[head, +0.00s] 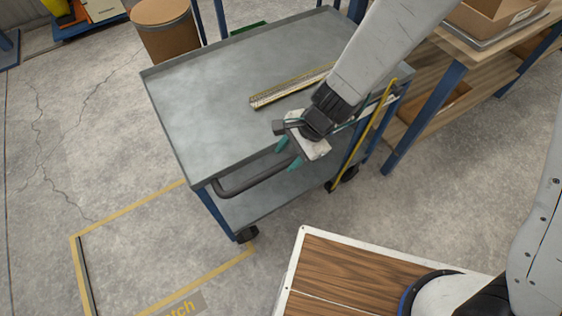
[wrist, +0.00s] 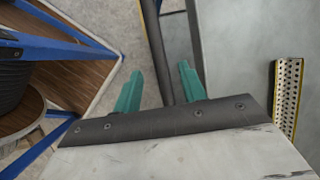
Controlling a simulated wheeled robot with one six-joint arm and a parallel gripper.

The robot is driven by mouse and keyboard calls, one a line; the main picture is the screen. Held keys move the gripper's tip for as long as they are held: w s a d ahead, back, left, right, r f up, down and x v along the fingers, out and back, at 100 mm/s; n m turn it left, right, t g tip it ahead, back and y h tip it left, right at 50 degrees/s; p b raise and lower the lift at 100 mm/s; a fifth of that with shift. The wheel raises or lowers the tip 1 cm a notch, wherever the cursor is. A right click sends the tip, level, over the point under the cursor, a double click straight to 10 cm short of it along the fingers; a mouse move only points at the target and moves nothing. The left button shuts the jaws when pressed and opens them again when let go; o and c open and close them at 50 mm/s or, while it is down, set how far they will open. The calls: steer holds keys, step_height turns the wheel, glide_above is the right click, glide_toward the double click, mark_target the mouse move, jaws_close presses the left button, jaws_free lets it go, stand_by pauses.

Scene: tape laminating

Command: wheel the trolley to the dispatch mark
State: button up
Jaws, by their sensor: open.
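The trolley (head: 205,95) has a grey top, a lower shelf, blue legs and black wheels. Its dark bar handle (head: 245,182) runs along the near side. My gripper (head: 288,154) is at the right part of the handle, its teal fingers open. In the wrist view the handle bar (wrist: 163,50) passes between the two open fingers, with gaps visible on both sides. The dispatch mark (head: 130,209) is a yellow outline on the floor at lower left, with a partly cut-off label. The trolley's near wheel (head: 246,234) stands by the outline's right edge.
A perforated yellow-edged strip (head: 290,88) lies on the trolley top. A wooden bench (head: 455,85) with boxes stands close on the right. A brown drum (head: 165,32) is behind at left. Cracked floor at left is clear. A white-edged wooden board (head: 345,268) is in front.

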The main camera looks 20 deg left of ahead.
mark_target(278, 167)
steer(key=shift+x, duration=2.2)
jaws_close()
